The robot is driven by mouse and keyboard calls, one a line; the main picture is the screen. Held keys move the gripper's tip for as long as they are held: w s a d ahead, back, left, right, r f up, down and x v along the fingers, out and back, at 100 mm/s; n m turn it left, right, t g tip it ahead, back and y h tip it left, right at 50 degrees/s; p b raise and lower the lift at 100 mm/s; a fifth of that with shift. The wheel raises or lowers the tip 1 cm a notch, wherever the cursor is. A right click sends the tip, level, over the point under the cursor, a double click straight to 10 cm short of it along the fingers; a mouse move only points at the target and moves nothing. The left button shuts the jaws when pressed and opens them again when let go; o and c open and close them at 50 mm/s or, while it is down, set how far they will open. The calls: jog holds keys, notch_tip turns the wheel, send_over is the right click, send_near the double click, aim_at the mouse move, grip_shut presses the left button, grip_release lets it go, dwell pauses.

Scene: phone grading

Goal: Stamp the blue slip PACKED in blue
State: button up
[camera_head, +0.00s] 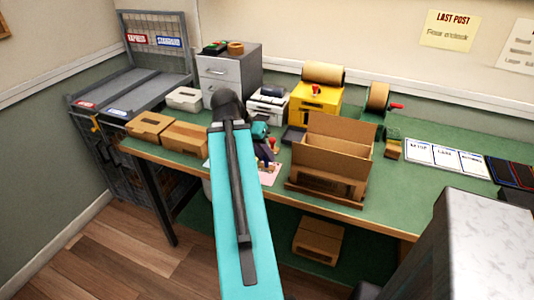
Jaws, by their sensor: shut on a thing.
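My gripper (265,152) is beyond the end of my teal arm, low over the green bench, left of the open cardboard box. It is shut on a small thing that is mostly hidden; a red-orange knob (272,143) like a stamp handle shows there. A pale pink sheet (269,175) lies on the bench just below the gripper, partly covered by the arm. A dark flat pad (293,135) lies just right of and behind the gripper. I cannot make out a blue slip, and I cannot tell whether the held thing touches the sheet.
The open cardboard box (328,160) stands close on the right. Behind are a yellow machine (304,108) with a brown roll and a white printer-like device (267,105). Closed brown boxes (186,137) stand left. White cards (446,158) lie right. The green bench (405,200) is clear near its front right.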

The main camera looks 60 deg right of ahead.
jog(key=w+a+r+n+t+h, duration=0.15)
jog(key=w+a+n, duration=0.25)
jog(key=w+a, duration=0.7)
jog(key=w+a+r+n+t+y, duration=0.1)
jog(key=w+a+n+t, duration=0.35)
jog(key=w, duration=1.05)
jog(key=w+a+r+n, duration=0.1)
jog(key=w+a+n, duration=0.2)
jog(key=a, duration=0.8)
jog(key=w+a+r+n+t+y, duration=0.1)
jog(key=w+a+n, duration=0.2)
jog(key=a, duration=0.8)
jog(key=w+a+n, duration=0.3)
jog(key=w+a, duration=0.3)
jog(key=a, duration=0.6)
jog(key=shift+w+r+t, duration=0.2)
jog(key=shift+r+t, duration=0.1)
jog(key=shift+r, duration=0.1)
jog(key=shift+s, duration=0.1)
